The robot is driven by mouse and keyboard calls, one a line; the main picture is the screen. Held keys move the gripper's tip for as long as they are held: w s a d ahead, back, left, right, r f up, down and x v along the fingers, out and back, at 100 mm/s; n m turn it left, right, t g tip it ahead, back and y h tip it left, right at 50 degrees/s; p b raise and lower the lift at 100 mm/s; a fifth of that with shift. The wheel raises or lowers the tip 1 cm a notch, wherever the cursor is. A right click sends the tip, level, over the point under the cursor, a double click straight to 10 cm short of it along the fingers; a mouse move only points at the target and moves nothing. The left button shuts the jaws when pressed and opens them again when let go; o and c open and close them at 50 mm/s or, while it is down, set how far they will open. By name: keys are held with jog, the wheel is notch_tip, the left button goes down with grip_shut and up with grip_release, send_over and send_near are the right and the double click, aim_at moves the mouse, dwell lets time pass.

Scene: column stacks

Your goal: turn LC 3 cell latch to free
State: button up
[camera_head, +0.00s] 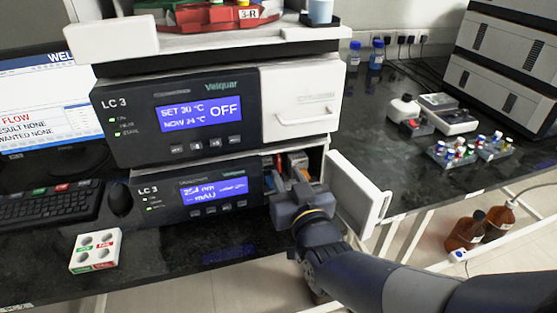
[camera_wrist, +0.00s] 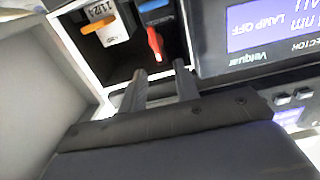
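The lower LC 3 unit (camera_head: 165,205) is the detector, and its right compartment is open. In the wrist view, which is upside down, a red lever (camera_wrist: 154,44) on a blue part (camera_wrist: 155,12) sits inside the dark compartment. Beside it is a white block (camera_wrist: 112,30) with a printed label and an orange tab (camera_wrist: 99,24). No marking shows which of these is the cell latch. My gripper (camera_wrist: 160,68) is open, its fingers apart with nothing between them. The red lever's tip lies just beyond the fingertips. In the head view my gripper (camera_head: 297,186) is at the compartment's mouth and partly hides its inside.
The open white door (camera_head: 357,190) stands close to the right of my gripper. The upper LC 3 unit (camera_head: 180,120) overhangs the compartment. A small white holder (camera_head: 95,250), a mouse (camera_head: 119,198) and a keyboard (camera_head: 45,203) lie to the left.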

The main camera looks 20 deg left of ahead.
aim_at(280, 159)
jog(key=x, duration=0.7)
jog(key=shift+w, duration=0.25)
jog(key=shift+c, duration=0.2)
grip_shut()
